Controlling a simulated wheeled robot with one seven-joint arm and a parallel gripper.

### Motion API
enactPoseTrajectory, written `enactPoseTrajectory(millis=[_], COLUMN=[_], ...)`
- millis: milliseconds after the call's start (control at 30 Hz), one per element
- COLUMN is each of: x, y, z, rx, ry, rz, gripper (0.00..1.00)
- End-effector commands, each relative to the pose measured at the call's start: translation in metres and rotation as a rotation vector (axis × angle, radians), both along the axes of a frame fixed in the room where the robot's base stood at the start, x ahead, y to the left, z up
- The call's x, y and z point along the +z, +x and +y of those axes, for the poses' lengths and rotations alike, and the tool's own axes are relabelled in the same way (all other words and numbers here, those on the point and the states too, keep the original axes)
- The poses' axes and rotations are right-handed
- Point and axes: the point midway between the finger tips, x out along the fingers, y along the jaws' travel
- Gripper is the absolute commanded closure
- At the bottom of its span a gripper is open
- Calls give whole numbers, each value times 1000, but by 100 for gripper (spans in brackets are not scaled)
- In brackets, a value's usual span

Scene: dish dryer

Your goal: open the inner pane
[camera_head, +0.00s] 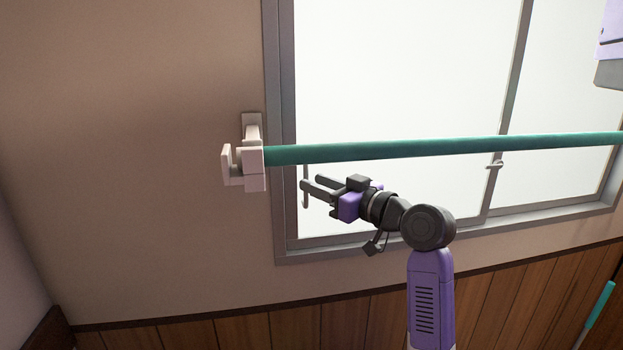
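The window has a left pane (400,70) and a right pane (565,70), both bright white in grey frames. I cannot tell for certain which is the inner one; the left pane has a thin upright handle (306,200) near its left edge. My gripper (311,182) is in front of the lower left of this pane, pointing left. Its two dark fingers are apart, with a gap between them. The fingertips appear right by the handle and partly cover it. I cannot tell whether they touch it or the handle lies between them.
A green horizontal pole (430,148) crosses in front of the window, just above my gripper. A white bracket (250,160) holds its left end on the wall. A small latch (494,164) is at the middle frame. Wood panelling (290,328) runs below.

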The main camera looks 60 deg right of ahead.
Motion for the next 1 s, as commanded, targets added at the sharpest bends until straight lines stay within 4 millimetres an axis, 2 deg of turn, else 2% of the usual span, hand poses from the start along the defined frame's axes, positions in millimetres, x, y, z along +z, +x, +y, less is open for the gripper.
enactPoseTrajectory(millis=[200, 500, 667, 1000], x=[0, 0, 0, -1], y=[19, 21, 21, 21], z=[-5, -5, -5, -5], rx=[0, -1, -1, -1], ry=[1, 0, 0, 1], rz=[1, 0, 0, 0], gripper=[67, 67, 99, 100])
